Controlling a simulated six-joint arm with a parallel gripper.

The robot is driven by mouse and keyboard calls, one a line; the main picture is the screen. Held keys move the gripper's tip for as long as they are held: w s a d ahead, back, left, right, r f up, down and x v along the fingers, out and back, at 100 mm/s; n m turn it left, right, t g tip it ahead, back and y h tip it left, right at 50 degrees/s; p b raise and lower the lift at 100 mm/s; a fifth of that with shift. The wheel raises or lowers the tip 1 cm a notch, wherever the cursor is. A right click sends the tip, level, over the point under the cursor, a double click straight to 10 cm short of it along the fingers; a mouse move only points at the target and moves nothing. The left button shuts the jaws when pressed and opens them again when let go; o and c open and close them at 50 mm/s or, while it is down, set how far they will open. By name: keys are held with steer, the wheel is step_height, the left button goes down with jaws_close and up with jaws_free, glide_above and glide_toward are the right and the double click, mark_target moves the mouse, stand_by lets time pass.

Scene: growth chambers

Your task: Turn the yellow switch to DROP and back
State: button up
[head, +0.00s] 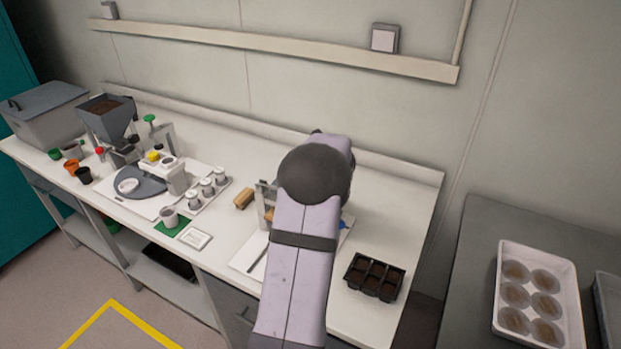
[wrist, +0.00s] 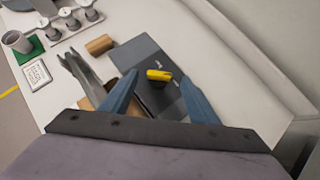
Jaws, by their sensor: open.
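The yellow switch (wrist: 158,75) shows in the wrist view on a dark grey panel (wrist: 145,55) with small white marks that are too small to read. My gripper (wrist: 160,95) is open, with its two blue fingers on either side of the switch in the picture. I cannot tell whether either finger touches it.
A wooden block (wrist: 100,45) and a grey metal holder (wrist: 85,75) stand left of the panel. A black cell tray (head: 374,277) sits at the bench's right front. The bench at the back right is clear.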

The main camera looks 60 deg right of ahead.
steer(key=shift+p+x, duration=0.35)
steer(key=shift+x, duration=1.45)
steer(key=shift+c, duration=0.6)
steer(key=c, duration=0.9)
